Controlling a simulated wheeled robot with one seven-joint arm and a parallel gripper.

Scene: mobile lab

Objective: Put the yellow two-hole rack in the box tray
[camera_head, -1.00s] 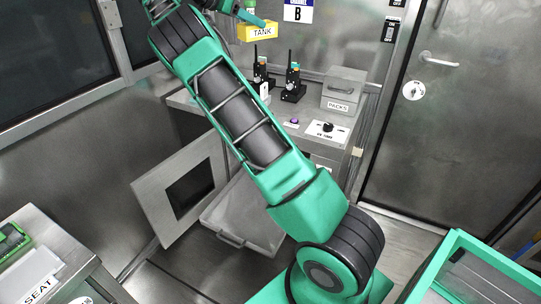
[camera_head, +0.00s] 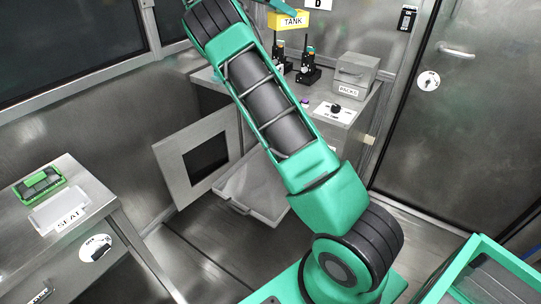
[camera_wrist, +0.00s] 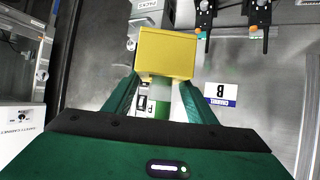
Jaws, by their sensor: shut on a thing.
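The yellow rack (camera_wrist: 165,55) is between the two green fingers of my gripper (camera_wrist: 160,78) in the wrist view, and the gripper is shut on it. Its holes cannot be made out. In the head view a yellow block marked TANK (camera_head: 290,20) hangs just below my gripper (camera_head: 284,6), near the top edge; it appears to be the same rack, held in the air. A teal-rimmed tray (camera_head: 478,240) is at the lower right, partly cut off; I cannot tell whether it is the box tray.
A metal SEAT bench (camera_head: 95,180) at left holds a green case (camera_head: 40,182). A door is at right.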

